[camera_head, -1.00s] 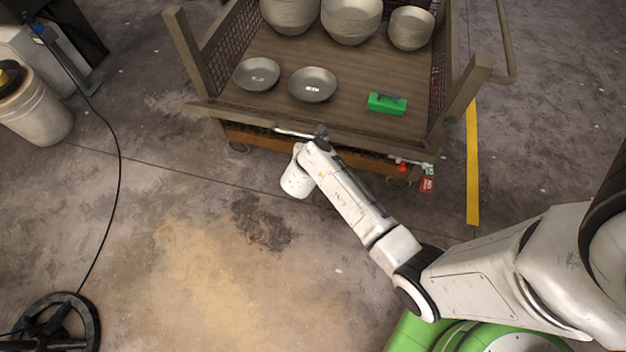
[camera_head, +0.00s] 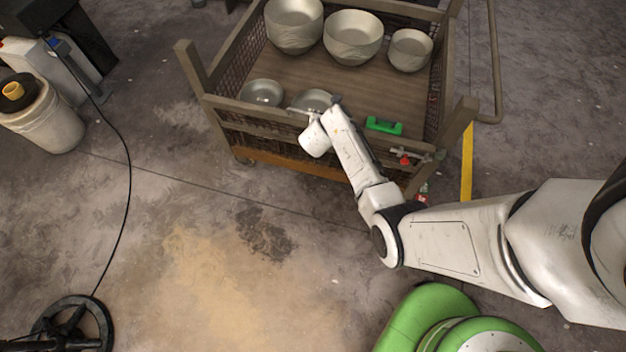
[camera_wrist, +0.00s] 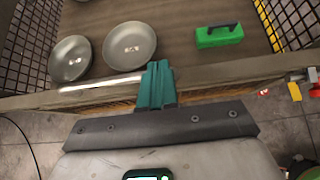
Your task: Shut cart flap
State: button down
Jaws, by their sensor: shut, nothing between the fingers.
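The wooden cart (camera_head: 277,159) stands at the top centre with mesh sides. Its front flap, with a wooden top rail (camera_head: 255,108) and mesh below, is raised and crosses in front of the near bowls. I cannot tell whether it is fully flush with the corner posts. My gripper (camera_head: 334,101) is at the flap's top rail, near its middle. In the wrist view, the shut teal fingers (camera_wrist: 157,84) overlap the rail (camera_wrist: 224,73) beside a pale metal bar (camera_wrist: 100,83). They hold nothing. Whether they touch the rail is unclear.
The cart carries large bowls (camera_head: 353,38), shallow bowls (camera_head: 262,92) and a green object (camera_head: 384,126). A red-handled latch (camera_head: 405,159) sits at the flap's right. A bucket (camera_head: 45,120), a cable and a black wheel (camera_head: 75,325) are left. The floor in front is clear.

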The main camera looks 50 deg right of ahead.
jog(key=shift+w+d+r, duration=0.1)
jog(key=shift+w+d, duration=0.25)
jog(key=shift+d, duration=0.5)
jog(key=shift+w+d+r, duration=0.1)
jog(key=shift+w+d, duration=0.2)
jog(key=shift+d, duration=0.5)
jog(key=shift+w+d+r, duration=0.1)
jog(key=shift+w+d, duration=0.25)
jog(key=shift+d, duration=0.5)
jog(key=shift+a, duration=0.1)
